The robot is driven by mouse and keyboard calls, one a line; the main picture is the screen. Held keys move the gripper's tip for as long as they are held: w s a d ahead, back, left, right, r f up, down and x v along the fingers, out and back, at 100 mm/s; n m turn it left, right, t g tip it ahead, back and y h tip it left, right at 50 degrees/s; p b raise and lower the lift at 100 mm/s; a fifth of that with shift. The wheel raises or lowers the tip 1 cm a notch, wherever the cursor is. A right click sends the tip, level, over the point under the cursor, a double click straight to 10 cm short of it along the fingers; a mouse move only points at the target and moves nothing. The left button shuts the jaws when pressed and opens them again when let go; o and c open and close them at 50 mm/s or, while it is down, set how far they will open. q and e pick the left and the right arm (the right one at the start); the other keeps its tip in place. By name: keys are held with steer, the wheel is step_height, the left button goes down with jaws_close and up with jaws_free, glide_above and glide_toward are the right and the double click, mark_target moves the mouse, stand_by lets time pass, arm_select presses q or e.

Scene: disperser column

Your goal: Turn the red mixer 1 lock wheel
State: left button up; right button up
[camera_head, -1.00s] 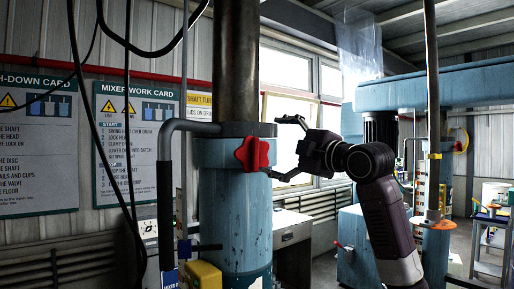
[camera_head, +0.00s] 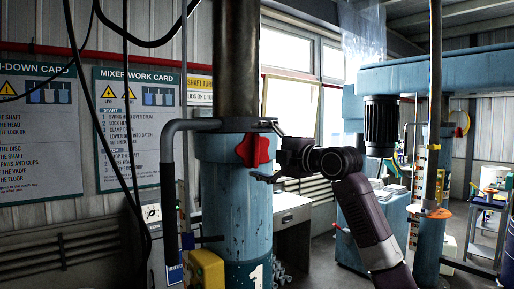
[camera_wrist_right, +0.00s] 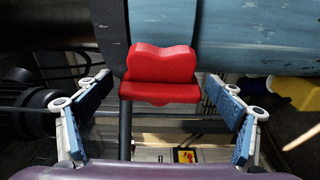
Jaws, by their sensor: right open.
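The red lock wheel (camera_head: 252,150) is a lobed knob on the side of the blue column collar (camera_head: 217,148). My right gripper (camera_head: 264,150) is open at the wheel, one finger above it and one below it in the head view. In the right wrist view the red wheel (camera_wrist_right: 160,74) shows between the two blue-padded fingers of my right gripper (camera_wrist_right: 159,88), with a gap on each side. No finger visibly touches it. My left gripper is not in view.
A grey bent pipe (camera_head: 167,155) runs beside the column at its left. A yellow box (camera_head: 207,270) sits low on the column. Black cables (camera_head: 100,110) hang at the left. A second blue machine (camera_head: 425,85) with a black motor stands behind at the right.

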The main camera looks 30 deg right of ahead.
steer(key=shift+w, duration=0.1)
steer(key=shift+f, duration=0.1)
steer(key=c, duration=1)
steer(key=shift+f, duration=0.1)
